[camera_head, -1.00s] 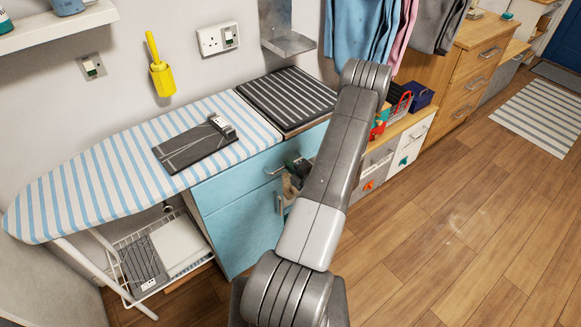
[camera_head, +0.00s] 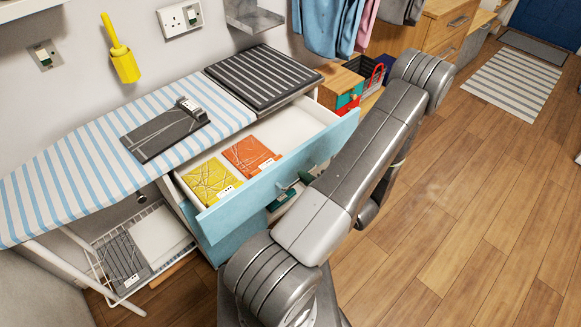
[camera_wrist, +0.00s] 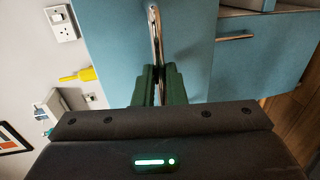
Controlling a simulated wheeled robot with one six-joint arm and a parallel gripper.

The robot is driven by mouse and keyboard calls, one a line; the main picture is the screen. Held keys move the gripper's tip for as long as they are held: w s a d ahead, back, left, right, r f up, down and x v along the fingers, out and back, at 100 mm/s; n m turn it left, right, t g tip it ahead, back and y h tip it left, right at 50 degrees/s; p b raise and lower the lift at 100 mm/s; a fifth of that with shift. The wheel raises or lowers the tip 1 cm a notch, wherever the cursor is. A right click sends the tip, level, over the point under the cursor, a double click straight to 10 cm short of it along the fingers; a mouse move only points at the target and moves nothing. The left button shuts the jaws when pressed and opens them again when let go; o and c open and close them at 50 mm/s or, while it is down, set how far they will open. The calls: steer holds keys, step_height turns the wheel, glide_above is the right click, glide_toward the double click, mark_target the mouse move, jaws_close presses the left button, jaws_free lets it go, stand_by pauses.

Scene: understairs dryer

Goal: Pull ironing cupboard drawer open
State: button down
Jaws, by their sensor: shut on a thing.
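The light blue ironing cupboard drawer (camera_head: 248,202) stands well out from under the striped ironing board (camera_head: 85,160). Inside it lie a yellow packet (camera_head: 208,182) and an orange packet (camera_head: 247,156). In the wrist view, my gripper (camera_wrist: 159,72) has its dark green fingers shut on the drawer's metal handle (camera_wrist: 155,35). The blue drawer front (camera_wrist: 110,50) fills the middle of that view.
A dark slatted mat (camera_head: 265,78) lies on the worktop behind the drawer. A dark folded item (camera_head: 160,135) rests on the board. A wire basket (camera_head: 125,255) is below left. Open wooden floor (camera_head: 470,200) lies to the right.

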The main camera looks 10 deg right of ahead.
steer(key=shift+f+v, duration=0.2)
steer(key=shift+v, duration=0.75)
steer(key=shift+f+v, duration=0.2)
steer(key=shift+v, duration=0.75)
steer(key=shift+f+v, duration=0.2)
steer(key=shift+v, duration=0.8)
steer(key=c, duration=1.5)
jaws_free()
steer(key=shift+s+d, duration=0.1)
steer(key=shift+d, duration=0.05)
steer(key=b+v, duration=0.1)
steer(key=v, duration=1.2)
steer(key=shift+s, duration=0.3)
steer(key=shift+d, duration=0.1)
steer(key=x, duration=1.4)
steer(key=shift+p, duration=0.4)
steer(key=shift+r, duration=0.1)
